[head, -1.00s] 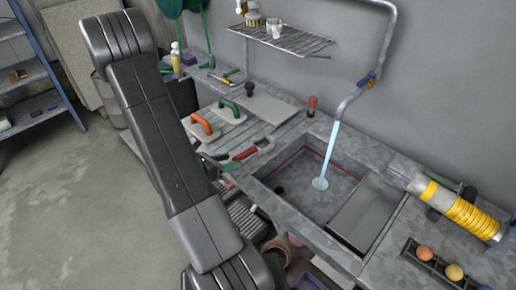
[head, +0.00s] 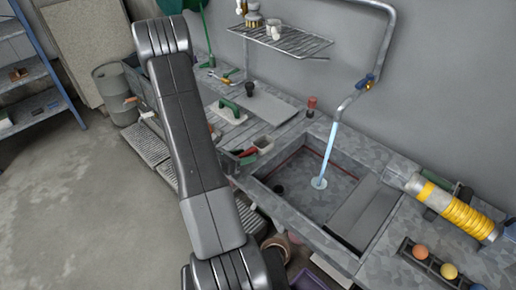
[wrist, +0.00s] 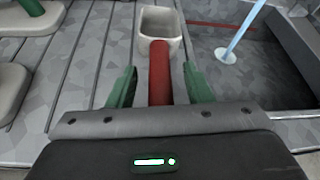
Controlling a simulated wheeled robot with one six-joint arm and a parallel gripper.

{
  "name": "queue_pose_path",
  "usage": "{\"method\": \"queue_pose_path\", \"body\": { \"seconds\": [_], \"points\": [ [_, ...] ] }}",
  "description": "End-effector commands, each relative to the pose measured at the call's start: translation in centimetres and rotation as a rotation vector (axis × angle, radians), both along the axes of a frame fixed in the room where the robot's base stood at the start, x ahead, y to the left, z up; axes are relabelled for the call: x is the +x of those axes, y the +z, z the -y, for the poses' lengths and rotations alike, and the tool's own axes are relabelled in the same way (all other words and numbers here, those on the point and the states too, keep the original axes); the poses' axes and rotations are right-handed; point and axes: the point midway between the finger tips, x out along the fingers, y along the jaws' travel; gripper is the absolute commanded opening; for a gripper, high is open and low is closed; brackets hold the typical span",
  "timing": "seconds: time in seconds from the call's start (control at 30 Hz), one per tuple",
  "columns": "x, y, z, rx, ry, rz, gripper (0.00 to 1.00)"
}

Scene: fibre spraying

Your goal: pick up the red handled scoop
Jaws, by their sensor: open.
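The scoop with its red handle (wrist: 160,75) lies on the grey grooved worktop left of the sink. Its pale square cup (wrist: 160,22) points away from my gripper in the wrist view. My gripper (wrist: 158,88) is open, with one green finger on each side of the red handle. I cannot tell whether either finger touches it. The near end of the handle is hidden behind the gripper body.
The sink (head: 310,185) with a running water stream (head: 329,150) lies right of the scoop. A green-handled float (head: 228,108) stands behind it on the worktop. A wire shelf (head: 280,38) hangs above. A yellow-ringed cylinder (head: 455,208) lies far right.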

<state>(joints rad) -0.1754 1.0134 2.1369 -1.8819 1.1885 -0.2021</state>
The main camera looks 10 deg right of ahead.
Motion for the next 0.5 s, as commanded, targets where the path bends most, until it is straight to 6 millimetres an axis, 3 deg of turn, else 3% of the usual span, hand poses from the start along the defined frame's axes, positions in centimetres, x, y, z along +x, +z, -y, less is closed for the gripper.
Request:
{"method": "queue_pose_path", "body": {
  "seconds": [0.1,0.33,0.5],
  "points": [
    [-0.01,-0.01,-0.01,0.0,0.0,0.0,0.44],
    [-0.02,0.0,-0.02,0.0,0.0,0.0,0.0],
    [-0.02,0.02,-0.02,0.0,0.0,0.0,0.0]
  ]
}}
